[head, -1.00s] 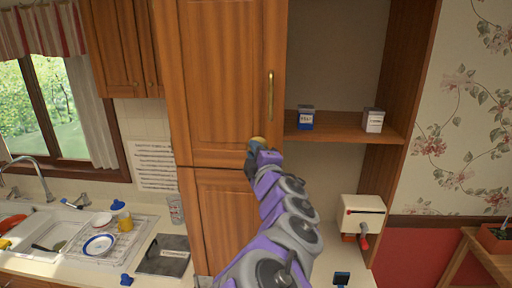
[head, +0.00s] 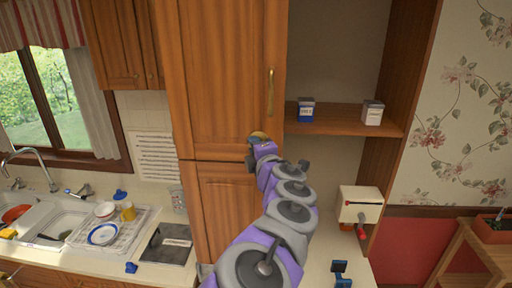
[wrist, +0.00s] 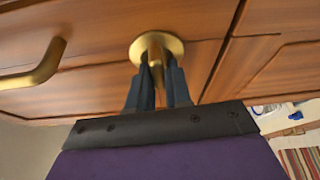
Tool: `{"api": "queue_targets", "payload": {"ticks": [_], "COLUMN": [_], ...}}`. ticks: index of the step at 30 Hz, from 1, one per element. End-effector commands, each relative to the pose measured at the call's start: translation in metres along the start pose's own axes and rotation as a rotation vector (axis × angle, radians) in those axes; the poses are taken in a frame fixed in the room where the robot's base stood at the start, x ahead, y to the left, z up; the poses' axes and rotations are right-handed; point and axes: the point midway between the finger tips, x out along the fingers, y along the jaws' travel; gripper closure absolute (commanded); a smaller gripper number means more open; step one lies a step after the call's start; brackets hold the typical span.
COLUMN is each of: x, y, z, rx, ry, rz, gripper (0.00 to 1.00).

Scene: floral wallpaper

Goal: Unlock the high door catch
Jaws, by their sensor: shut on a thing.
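The door catch is a round brass knob (wrist: 157,46) on the wooden cabinet front, seen close in the wrist view. My gripper (wrist: 158,72) has its two dark fingers on either side of the knob's stem and is shut on it. In the head view my gripper (head: 258,143) is at the lower right of the tall upper cabinet door (head: 222,75), and the catch (head: 259,135) shows only as a bit of brass above it. A vertical brass handle (head: 270,92) is higher on that door; it also shows at the left of the wrist view (wrist: 35,72).
An open shelf (head: 340,118) with two small boxes stands right of the door. A white box with a red-ended crank (head: 360,208) stands below it. A sink and dish rack (head: 105,235) are at the left.

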Motion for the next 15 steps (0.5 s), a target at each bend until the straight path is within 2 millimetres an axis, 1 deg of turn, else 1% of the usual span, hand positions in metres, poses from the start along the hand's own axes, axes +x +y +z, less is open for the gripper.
{"api": "queue_targets", "payload": {"ticks": [3, 4, 10, 15], "x": [0.0005, 0.0004, 0.0003, -0.0010], "y": [-0.0020, -0.0021, -0.0013, -0.0003], "z": [-0.0009, -0.0009, -0.0007, -0.0008], "rx": [-0.003, -0.003, -0.001, -0.001], "ry": [0.002, 0.002, 0.002, 0.001], "rz": [-0.004, -0.004, -0.002, -0.001], "gripper": [1.00, 0.80, 0.61, 0.61]}}
